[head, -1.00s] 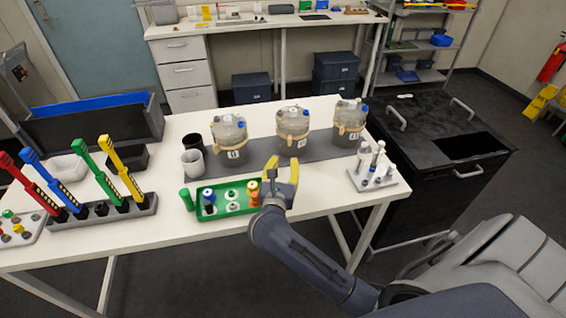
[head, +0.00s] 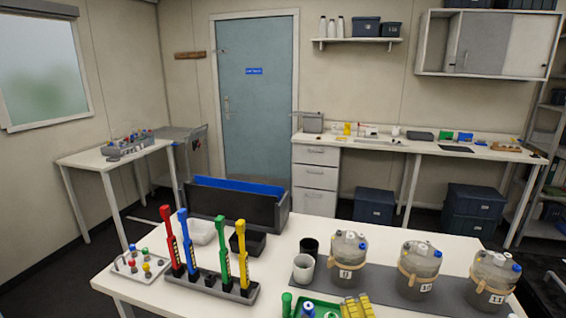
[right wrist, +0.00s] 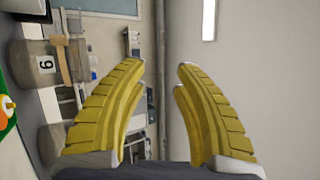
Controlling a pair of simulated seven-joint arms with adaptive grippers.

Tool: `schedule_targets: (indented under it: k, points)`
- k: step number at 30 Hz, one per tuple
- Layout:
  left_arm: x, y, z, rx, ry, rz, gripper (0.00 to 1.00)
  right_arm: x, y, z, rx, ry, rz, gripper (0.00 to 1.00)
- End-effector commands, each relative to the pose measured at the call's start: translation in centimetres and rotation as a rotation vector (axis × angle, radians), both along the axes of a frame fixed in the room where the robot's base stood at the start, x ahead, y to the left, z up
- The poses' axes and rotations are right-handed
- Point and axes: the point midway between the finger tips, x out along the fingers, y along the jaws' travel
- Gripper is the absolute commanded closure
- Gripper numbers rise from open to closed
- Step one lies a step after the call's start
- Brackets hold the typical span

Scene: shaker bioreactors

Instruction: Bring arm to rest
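My right gripper (head: 357,306) shows at the bottom edge of the head view, its yellow fingers beside the green tray (head: 330,316). In the right wrist view the same gripper (right wrist: 160,72) has its two yellow fingers spread apart with nothing between them. The rest of the right arm is out of the head view. My left arm and gripper are not in view.
Three lidded vessels, left (head: 347,262), middle (head: 418,272) and right (head: 492,284), stand on a dark mat. A rack (head: 243,290) holds several coloured upright tools. Bare tabletop (head: 275,245) lies behind.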

Motion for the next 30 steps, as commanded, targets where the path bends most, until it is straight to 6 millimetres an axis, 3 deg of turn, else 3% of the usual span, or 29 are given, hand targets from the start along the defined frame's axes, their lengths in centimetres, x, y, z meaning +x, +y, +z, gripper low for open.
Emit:
schedule_targets:
  k: [6,10,13,17,21,24,30]
  points:
    - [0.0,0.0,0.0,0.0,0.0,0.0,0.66,-2.1,4.0,-4.9,-0.552,0.077,-0.011,0.71]
    - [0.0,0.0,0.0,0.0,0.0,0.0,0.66,-3.4,4.7,-9.1,-0.88,0.144,-0.018,0.71]
    - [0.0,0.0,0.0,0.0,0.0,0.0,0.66,-4.6,4.1,-12.7,-1.131,0.209,-0.02,0.71]
    - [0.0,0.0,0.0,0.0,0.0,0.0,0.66,-6.4,1.9,-17.2,-1.453,0.312,-0.014,0.71]
    - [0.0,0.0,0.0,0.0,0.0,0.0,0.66,-9.2,-2.1,-21.5,-1.786,0.45,0.007,0.71]
    - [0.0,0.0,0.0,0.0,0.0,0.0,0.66,-11.2,-5.2,-23.5,-1.976,0.546,0.03,0.71]
    - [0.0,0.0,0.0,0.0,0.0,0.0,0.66,-14.4,-9.8,-25.3,-2.222,0.694,0.075,0.71]
